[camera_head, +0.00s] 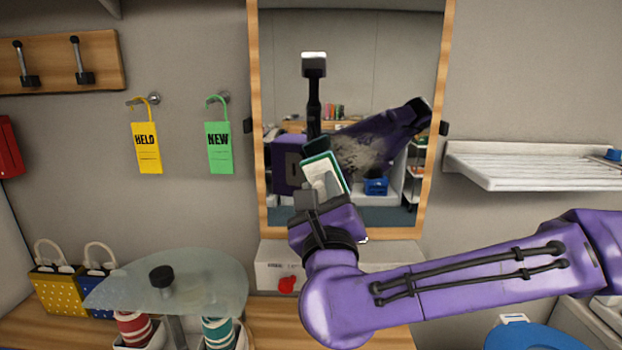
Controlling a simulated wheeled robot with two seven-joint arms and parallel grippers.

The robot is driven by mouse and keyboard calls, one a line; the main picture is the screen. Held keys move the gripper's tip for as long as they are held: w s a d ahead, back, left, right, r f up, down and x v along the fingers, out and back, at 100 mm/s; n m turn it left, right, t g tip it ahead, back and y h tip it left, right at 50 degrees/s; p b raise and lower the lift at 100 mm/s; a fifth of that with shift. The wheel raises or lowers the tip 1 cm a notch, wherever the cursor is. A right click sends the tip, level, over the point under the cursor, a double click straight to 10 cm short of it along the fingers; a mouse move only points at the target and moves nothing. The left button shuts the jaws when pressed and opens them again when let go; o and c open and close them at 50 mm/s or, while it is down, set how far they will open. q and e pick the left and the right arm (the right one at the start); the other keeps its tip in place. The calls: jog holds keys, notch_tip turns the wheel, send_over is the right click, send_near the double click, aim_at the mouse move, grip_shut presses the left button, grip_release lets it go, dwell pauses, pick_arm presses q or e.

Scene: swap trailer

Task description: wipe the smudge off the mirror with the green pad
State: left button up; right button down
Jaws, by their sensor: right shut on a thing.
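The wood-framed mirror (290,60) hangs on the wall at the centre and reflects the room and parts of my own body. A grey, blotchy smudge (366,157) lies on the glass, right of the middle. My right gripper (324,187) comes in from the lower right and is shut on the green pad (337,166), which shows a pale face with a green edge. The pad is in front of the lower glass, left of and slightly below the smudge. I cannot tell whether it touches the glass. My left gripper is not in view.
A yellow tag (147,150) and a green tag (219,150) hang left of the mirror. A white slatted shelf (530,165) juts out at the right. A glass round-ended shelf (205,280) stands low left, above red and teal rolls. A white box (275,262) sits below the mirror.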

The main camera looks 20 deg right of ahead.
aim_at(323, 179)
jog(key=shift+r, duration=0.25)
jog(key=shift+s+d+r+p, duration=0.1)
jog(key=shift+d+r+p, duration=0.5)
jog(key=shift+p, duration=0.15)
jog(key=w, duration=0.1)
jog(key=w+f, duration=0.1)
jog(key=w, duration=0.2)
jog(key=shift+w+d+f, duration=0.15)
jog(key=shift+w+f, duration=0.1)
jog(key=shift+w, duration=0.15)
jog(key=shift+s+d+r, duration=0.1)
jog(key=shift+s+r, duration=0.2)
jog(key=shift+s, duration=0.45)
jog(key=shift+w+f, duration=0.2)
jog(key=shift+w, duration=0.25)
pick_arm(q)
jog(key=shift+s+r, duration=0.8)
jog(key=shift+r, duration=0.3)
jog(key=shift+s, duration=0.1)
pick_arm(e)
jog(key=shift+r, duration=0.1)
jog(key=shift+w, duration=0.1)
